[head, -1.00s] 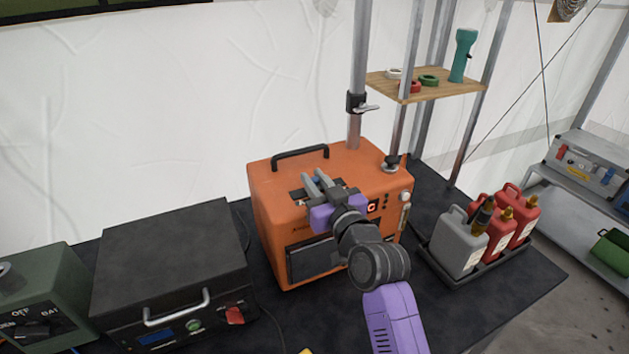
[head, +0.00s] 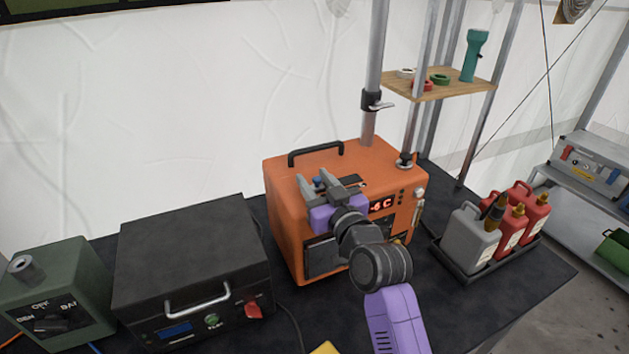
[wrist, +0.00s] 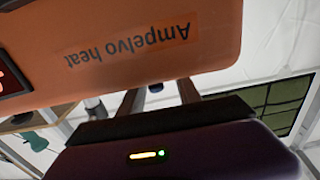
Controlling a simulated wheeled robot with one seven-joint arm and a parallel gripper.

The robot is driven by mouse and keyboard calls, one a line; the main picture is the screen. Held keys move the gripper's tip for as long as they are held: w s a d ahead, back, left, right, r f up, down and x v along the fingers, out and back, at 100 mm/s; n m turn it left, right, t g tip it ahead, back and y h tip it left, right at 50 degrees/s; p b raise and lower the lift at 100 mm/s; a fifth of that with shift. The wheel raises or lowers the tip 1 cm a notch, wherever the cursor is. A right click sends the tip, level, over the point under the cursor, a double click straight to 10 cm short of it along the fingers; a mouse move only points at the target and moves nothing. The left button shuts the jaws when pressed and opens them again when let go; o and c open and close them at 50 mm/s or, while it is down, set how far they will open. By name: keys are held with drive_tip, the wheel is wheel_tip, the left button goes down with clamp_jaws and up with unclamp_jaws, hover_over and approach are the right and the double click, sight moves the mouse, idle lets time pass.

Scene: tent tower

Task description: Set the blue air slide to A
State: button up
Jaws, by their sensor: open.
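The orange heater (head: 290,225) stands on the dark table, with a red lit display on its front. A small blue piece, which looks like the air slide (head: 319,182), shows near its top front edge, between my fingers. In the wrist view a small blue piece (wrist: 155,87) also shows between the fingers. My gripper (head: 316,181) is open at the heater's top front edge, with a finger on either side of the blue piece. I cannot tell whether they touch it. My gripper hides much of the slide's surroundings, and no A mark can be read.
A black handle (head: 316,151) and a metal pole (head: 370,100) rise at the heater's back. A black unit (head: 190,262) and a green switch box (head: 60,285) stand to the left. A tray (head: 470,275) of jugs stands to the right. A wooden shelf (head: 445,86) hangs above.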

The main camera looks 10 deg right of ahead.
drive_tip(key=b+v, duration=0.1)
drive_tip(key=v, duration=0.6)
drive_tip(key=shift+s+b, duration=0.3)
drive_tip(key=s+d+r+m+t+h, duration=0.2)
drive_tip(key=s+d+t, duration=0.1)
drive_tip(key=s+d, duration=0.15)
drive_tip(key=s+d+f+g+h, duration=0.1)
drive_tip(key=s+f, duration=0.3)
drive_tip(key=s, duration=1)
drive_tip(key=s+d+f+m+g+h, duration=0.1)
drive_tip(key=s+f, duration=0.4)
drive_tip(key=s, duration=0.9)
drive_tip(key=s+d+f+g+h, duration=0.1)
drive_tip(key=s+d+f+g, duration=0.2)
drive_tip(key=s, duration=1.1)
wheel_tip(320, 180, down, 2)
drive_tip(key=shift+d+f+m+h, duration=0.1)
drive_tip(key=shift+d+m+h, duration=0.2)
drive_tip(key=shift+d, duration=0.6)
